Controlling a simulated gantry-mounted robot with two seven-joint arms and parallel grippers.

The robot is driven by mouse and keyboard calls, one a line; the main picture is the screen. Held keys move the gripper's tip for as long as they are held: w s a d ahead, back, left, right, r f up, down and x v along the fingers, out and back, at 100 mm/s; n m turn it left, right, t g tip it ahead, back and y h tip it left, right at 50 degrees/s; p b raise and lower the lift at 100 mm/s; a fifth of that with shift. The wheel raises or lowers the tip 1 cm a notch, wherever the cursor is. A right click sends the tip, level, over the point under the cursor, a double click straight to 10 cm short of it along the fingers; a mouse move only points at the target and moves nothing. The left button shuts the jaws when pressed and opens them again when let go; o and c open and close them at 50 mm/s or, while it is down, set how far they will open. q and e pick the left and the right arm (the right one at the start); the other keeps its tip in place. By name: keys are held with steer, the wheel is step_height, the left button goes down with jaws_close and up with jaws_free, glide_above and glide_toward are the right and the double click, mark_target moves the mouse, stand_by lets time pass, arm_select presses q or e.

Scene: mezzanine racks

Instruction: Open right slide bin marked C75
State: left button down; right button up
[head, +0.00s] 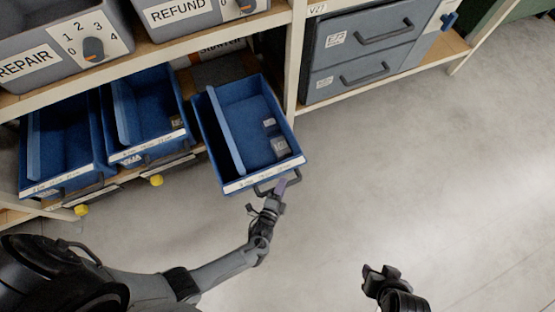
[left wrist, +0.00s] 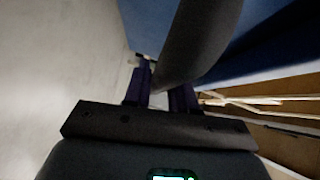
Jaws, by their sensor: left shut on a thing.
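The right slide bin (head: 222,130) is a blue open-topped bin with a white front label too small to read. It is pulled out well past the two blue bins left of it and sits slightly turned. Small grey items lie inside it. My left gripper (head: 279,187) is at its front handle (head: 265,187) and shut on it. In the left wrist view the dark handle (left wrist: 198,40) passes between the fingers, with the blue bin (left wrist: 270,45) behind. My right gripper (head: 381,272) is low in the head view, away from the bins; its finger gap is unclear.
Two blue bins (head: 62,140) (head: 145,115) stay in the shelf at left, with yellow knobs (head: 156,180) below. Grey REPAIR and REFUND boxes (head: 185,15) sit above. Grey drawers (head: 360,60) stand right of the post (head: 294,60). The floor at right is clear.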

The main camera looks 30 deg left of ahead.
arm_select(q)
steer(key=shift+s+d, duration=0.1)
steer(key=shift+d, duration=0.15)
steer(key=c, duration=1.3)
jaws_free()
steer(key=shift+o, duration=1.4)
steer(key=shift+d, duration=0.1)
steer(key=s+d+r+p, duration=0.1)
steer(key=s+p, duration=0.3)
steer(key=s, duration=0.6)
steer(key=shift+s+r, duration=0.25)
steer(key=shift+r, duration=0.05)
